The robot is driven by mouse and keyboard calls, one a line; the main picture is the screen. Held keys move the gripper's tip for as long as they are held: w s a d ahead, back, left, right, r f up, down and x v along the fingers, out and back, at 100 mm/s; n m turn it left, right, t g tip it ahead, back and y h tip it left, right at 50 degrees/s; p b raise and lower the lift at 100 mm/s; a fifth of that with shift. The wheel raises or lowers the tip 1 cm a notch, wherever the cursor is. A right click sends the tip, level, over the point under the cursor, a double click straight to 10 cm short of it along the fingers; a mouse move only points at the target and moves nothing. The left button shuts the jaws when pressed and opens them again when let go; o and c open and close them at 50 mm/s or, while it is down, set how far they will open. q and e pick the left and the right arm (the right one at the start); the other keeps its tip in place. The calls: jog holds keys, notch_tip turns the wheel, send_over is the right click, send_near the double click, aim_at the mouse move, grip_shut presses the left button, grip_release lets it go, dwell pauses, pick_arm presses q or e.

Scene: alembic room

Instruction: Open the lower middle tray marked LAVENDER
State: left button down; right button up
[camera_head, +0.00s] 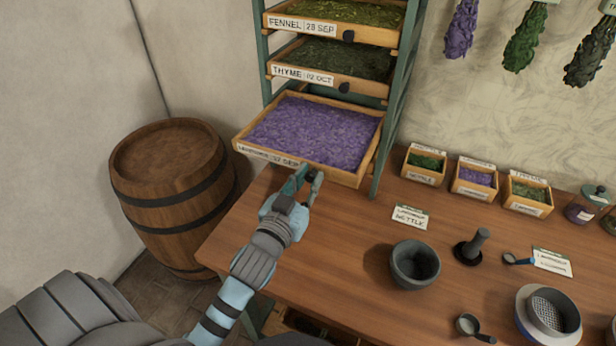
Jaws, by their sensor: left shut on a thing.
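The lavender tray (360,177) is a shallow wooden tray full of purple flowers, low in the green rack (396,100). It sticks out well past the trays above it. Its front label (267,154) is small and partly readable as lavender. My left gripper (308,176) is at the tray's front face, right of the label, shut on the dark knob of the tray. The fingers hide most of the knob. My right gripper is not in view.
The thyme tray (315,80) and fennel tray (310,27) sit above, pushed further in. A wooden barrel (170,190) stands left of the table (340,235).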

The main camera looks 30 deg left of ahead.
pick_arm(q)
jog(key=c, duration=1.4)
grip_release()
jog(key=shift+c, duration=0.2)
jog(key=shift+s, duration=0.15)
jog(key=shift+s, duration=0.25)
jog(key=s+d, duration=0.1)
jog(key=s, duration=1)
jog(key=shift+s, duration=0.2)
jog(key=shift+d, duration=0.1)
